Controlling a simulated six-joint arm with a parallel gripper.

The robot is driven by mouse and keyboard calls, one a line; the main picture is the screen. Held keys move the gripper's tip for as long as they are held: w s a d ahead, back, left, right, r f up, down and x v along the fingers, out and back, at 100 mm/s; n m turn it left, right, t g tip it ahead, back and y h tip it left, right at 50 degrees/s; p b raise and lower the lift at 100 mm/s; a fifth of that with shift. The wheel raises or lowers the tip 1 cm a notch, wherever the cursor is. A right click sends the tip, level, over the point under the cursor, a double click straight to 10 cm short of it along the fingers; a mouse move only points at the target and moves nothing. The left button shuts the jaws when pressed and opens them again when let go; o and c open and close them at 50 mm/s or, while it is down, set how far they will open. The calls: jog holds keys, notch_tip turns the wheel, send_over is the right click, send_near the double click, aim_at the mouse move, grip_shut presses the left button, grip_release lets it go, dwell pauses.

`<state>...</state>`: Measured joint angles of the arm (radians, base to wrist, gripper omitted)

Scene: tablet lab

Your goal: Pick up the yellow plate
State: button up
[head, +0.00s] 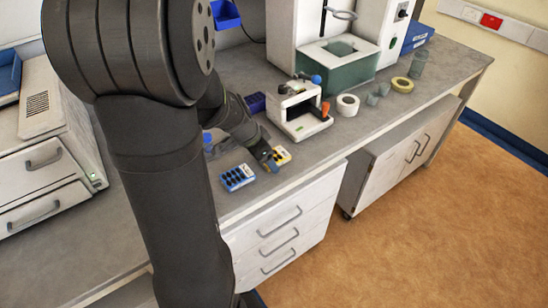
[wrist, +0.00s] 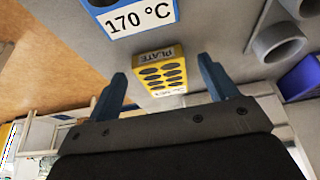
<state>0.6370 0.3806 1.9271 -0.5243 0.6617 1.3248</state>
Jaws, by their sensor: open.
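The yellow plate (wrist: 161,71) is a small yellow block with dark oval wells and the word PLATE on its edge. In the wrist view it lies on the grey bench, ahead of and between my fingertips. In the head view the yellow plate (head: 281,155) is partly hidden behind my gripper (head: 270,163). My gripper, with two blue fingers, also shows in the wrist view (wrist: 164,80). It is open with nothing held. Whether the fingers are beside the plate or short of it, I cannot tell.
A blue plate (head: 237,177) lies left of the yellow one. A label reading 170 °C (wrist: 130,15) shows in the wrist view. The bench's front edge is close to the plates.

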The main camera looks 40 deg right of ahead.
jog(key=shift+d+f, duration=0.15)
jog(key=shift+f, duration=0.2)
jog(key=c, duration=1.1)
jog(key=shift+o, duration=0.2)
jog(key=shift+r, duration=0.15)
